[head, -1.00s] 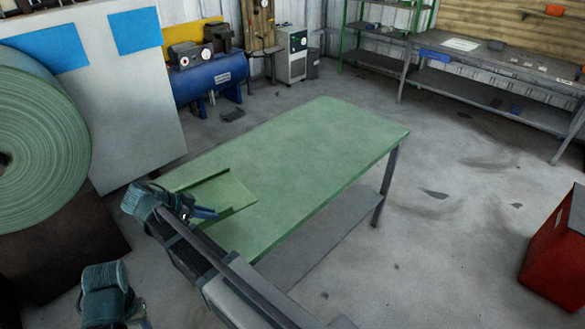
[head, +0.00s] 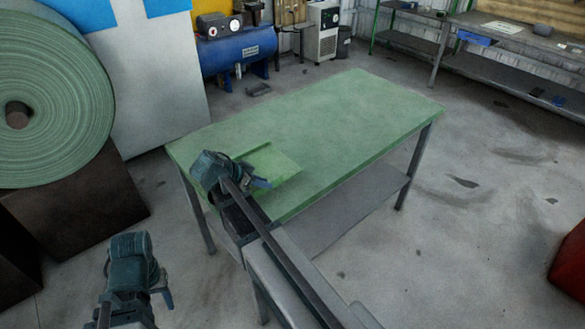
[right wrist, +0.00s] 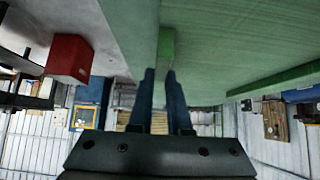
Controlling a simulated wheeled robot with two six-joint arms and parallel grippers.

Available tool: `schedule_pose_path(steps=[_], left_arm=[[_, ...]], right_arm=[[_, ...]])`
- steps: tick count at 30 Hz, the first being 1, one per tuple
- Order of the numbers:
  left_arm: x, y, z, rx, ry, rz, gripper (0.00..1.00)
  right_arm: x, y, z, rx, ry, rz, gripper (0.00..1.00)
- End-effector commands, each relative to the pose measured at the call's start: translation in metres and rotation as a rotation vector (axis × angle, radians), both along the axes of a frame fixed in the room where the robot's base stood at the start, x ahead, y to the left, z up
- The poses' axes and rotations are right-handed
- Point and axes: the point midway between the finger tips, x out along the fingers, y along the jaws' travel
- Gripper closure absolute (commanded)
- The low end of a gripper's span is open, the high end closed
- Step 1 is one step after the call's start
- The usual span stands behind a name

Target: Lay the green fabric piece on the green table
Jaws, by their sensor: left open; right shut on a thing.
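The green fabric piece (head: 280,164) is at the near left part of the green table (head: 330,118), a lighter patch with a thin dark line along its far edge. My right gripper (head: 262,183) is at the piece's near side, over the table's near edge. In the right wrist view its fingers (right wrist: 164,78) are shut on a narrow green part of the fabric piece (right wrist: 166,45). I cannot tell how much of the piece touches the tabletop. My left gripper (head: 163,285) is open and empty, low at the left, away from the table.
A large green roll (head: 60,120) stands at the left beside a pale panel (head: 160,80). A blue compressor (head: 238,52) is behind the table, and a grey workbench (head: 510,40) at the back right. A red box (head: 570,262) is at the right. Most of the tabletop is bare.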

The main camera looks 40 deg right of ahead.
Motion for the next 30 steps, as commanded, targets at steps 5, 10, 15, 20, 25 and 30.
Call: schedule_pose_path(steps=[5,10,15,20,25,30], left_arm=[[0.0,0.0,-0.005,0.0,0.0,0.0,0.5],[0.0,0.0,-0.008,0.0,0.0,0.0,0.5],[0.0,0.0,-0.008,0.0,0.0,0.0,0.5],[0.0,0.0,-0.008,0.0,0.0,0.0,0.5],[0.0,0.0,-0.013,0.0,0.0,0.0,0.5],[0.0,0.0,-0.04,0.0,0.0,0.0,0.5]], right_arm=[[0.007,-0.045,-0.005,0.0,0.0,-0.004,1.0],[0.01,-0.073,-0.008,0.0,-0.001,-0.001,1.0],[0.012,-0.083,-0.008,0.001,0.0,0.001,1.0],[0.012,-0.084,-0.008,0.0,0.0,0.001,1.0],[0.014,-0.099,-0.013,0.0,-0.001,-0.001,1.0],[0.013,-0.096,-0.04,0.0,0.0,0.001,1.0]])
